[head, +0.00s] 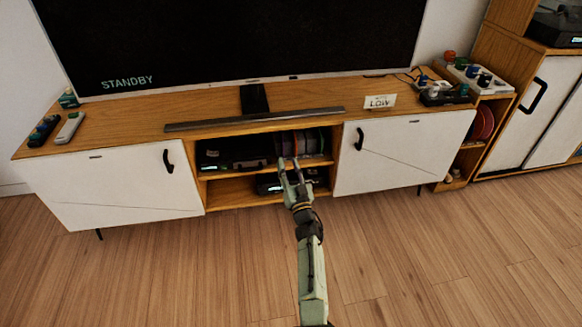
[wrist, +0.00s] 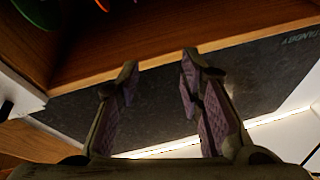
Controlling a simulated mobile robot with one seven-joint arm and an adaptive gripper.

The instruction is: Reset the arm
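My arm (head: 312,275) reaches from the bottom of the head view toward the TV cabinet's open middle section. My gripper (head: 289,161) is in front of the upper shelf (head: 222,174), near a row of upright discs or plates (head: 303,142). In the wrist view my gripper (wrist: 160,62) has its two fingers apart, with nothing between them. Behind the fingers are a wooden board (wrist: 180,25) and the dark TV screen (wrist: 265,75). I cannot tell from the head view whether the gripper touches the shelf.
White cabinet doors (head: 112,187) and (head: 400,152) flank the open section. A soundbar (head: 255,119) lies on top below the TV (head: 230,45). A black device (head: 233,153) sits on the upper shelf, and another (head: 270,184) below. The wooden floor (head: 150,270) in front is clear.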

